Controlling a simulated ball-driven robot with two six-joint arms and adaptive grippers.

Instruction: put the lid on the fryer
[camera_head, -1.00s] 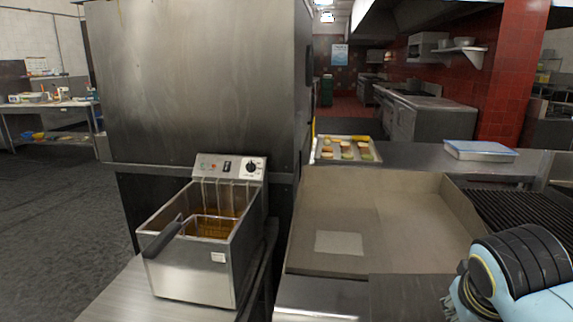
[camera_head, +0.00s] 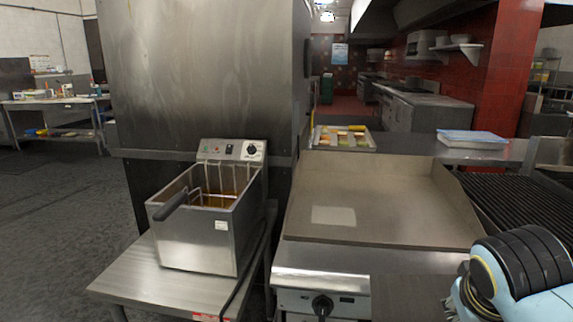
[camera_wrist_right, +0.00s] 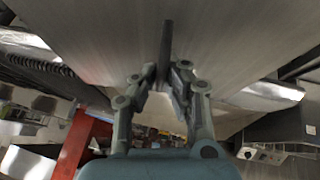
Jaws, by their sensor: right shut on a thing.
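The fryer (camera_head: 195,243) is a steel box on a metal side table at the left of the head view. Its top is open, showing a wire basket in brownish oil, and the basket's dark handle (camera_head: 178,203) sticks out over the front left rim. In the right wrist view my right gripper (camera_wrist_right: 163,82) is shut on a dark bar-like handle (camera_wrist_right: 166,45). The broad grey metal sheet behind it, seemingly the lid (camera_wrist_right: 235,45), fills much of that view. The head view shows only my right arm at the lower right, not the lid. My left gripper is not in view.
A flat griddle (camera_head: 390,205) with raised sides stands right of the fryer, and a black grill grate (camera_head: 520,212) is further right. Behind are a tray of food (camera_head: 343,148) and a blue-topped container (camera_head: 472,144). A tall steel cabinet (camera_head: 205,75) stands behind the fryer.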

